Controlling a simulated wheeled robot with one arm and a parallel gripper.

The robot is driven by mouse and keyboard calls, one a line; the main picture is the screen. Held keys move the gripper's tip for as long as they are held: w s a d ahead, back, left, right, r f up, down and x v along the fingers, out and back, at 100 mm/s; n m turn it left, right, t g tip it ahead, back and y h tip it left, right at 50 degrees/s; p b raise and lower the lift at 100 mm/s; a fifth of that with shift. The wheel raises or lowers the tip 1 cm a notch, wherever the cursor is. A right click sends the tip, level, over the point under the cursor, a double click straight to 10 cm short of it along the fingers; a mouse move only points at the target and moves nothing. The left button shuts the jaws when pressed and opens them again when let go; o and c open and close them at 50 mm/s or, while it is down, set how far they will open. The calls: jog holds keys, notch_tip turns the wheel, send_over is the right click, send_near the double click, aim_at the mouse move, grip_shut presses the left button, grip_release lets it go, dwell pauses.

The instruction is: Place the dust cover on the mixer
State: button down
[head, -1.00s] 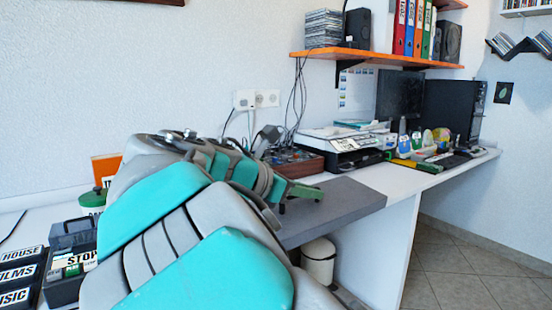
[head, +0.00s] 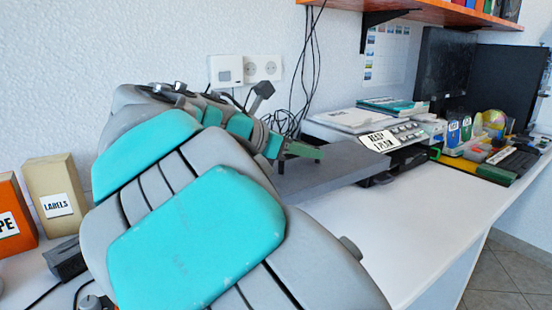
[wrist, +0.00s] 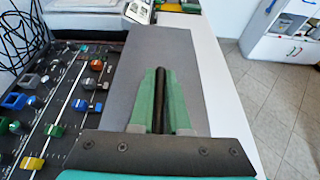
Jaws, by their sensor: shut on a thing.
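My gripper (head: 302,152) is shut on the dust cover (head: 345,172), a flat dark grey slab held roughly level over the desk. In the wrist view my green fingers (wrist: 158,100) pinch a dark upright bar on the cover (wrist: 122,75). The mixer (wrist: 62,100), a black panel with coloured knobs, lies to the left of the cover in the wrist view. Its knobs there are uncovered, and the cover's left edge runs along its right side. Whether they touch, I cannot tell. In the head view my arm and the cover hide the mixer.
A printer (head: 395,140) with a label stands just beyond the cover. Black cables (head: 300,90) hang behind it. An orange box (head: 12,215) and a tan box (head: 55,195) stand at the left. The white desk (head: 400,225) is clear in front of the printer.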

jog(key=shift+w+a+f, duration=0.8)
jog(key=shift+w+f, duration=0.05)
jog(key=shift+w, duration=1.7)
jog(key=shift+w+a+f, duration=0.8)
jog(key=shift+w+f, duration=0.05)
jog(key=shift+w, duration=1.75)
jog(key=shift+w+a+f, duration=0.8)
jog(key=shift+w+f, duration=0.05)
jog(key=shift+w, duration=1.7)
jog(key=c, duration=0.9)
grip_release()
jog(key=p+v, duration=0.2)
jog(key=v, duration=1)
jog(key=shift+r, duration=0.1)
